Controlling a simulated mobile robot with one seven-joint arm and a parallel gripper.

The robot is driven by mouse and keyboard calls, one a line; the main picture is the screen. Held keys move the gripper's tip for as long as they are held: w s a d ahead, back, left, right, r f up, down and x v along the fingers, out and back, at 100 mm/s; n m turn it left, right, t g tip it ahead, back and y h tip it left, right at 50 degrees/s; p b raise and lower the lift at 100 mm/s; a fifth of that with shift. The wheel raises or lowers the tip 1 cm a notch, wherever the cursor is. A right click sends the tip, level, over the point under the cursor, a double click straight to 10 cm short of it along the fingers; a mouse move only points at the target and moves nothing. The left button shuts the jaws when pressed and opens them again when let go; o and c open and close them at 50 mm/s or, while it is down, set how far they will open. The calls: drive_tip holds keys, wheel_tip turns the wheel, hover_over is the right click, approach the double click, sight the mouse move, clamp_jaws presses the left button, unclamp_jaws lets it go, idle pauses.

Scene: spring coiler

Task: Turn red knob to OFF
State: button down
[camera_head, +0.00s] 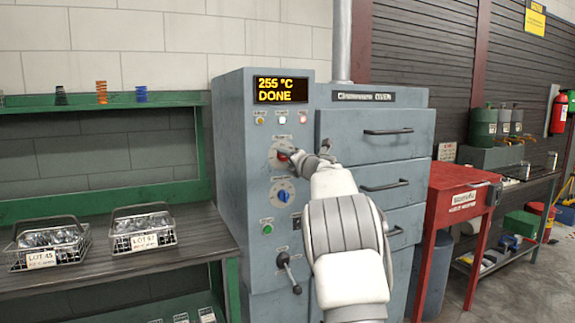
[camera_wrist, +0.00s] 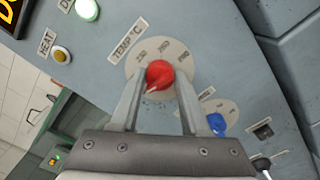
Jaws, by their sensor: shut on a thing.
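The red knob (camera_wrist: 159,74) sits on a pale round dial labelled TEMP °C (camera_wrist: 183,54) on the grey oven's front panel. In the head view the red knob (camera_head: 284,154) shows only partly, behind my gripper's fingers. My gripper (camera_wrist: 160,84) is shut on the red knob, one finger on each side of it. A white pointer mark on the knob points down and left in the wrist view. I cannot read an OFF mark on the dial. The display (camera_head: 281,90) above reads 255 °C DONE.
A blue knob (camera_head: 284,196) on its own dial is just below the red one. A green button (camera_head: 267,226) and a black lever (camera_head: 289,272) are lower. Oven drawers (camera_head: 389,142) are to the right, a red cabinet (camera_head: 455,205) beyond them. Wire baskets (camera_head: 144,232) stand on the left bench.

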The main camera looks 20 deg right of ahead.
drive_tip(key=shift+n+b, duration=1.05)
drive_tip(key=shift+n, duration=0.95)
drive_tip(key=shift+c, duration=1.9)
unclamp_jaws()
drive_tip(key=s+b, duration=0.1)
drive_tip(key=s, duration=1.6)
drive_tip(key=shift+s+d, duration=0.2)
drive_tip(key=shift+d, duration=0.1)
drive_tip(key=shift+r, duration=0.1)
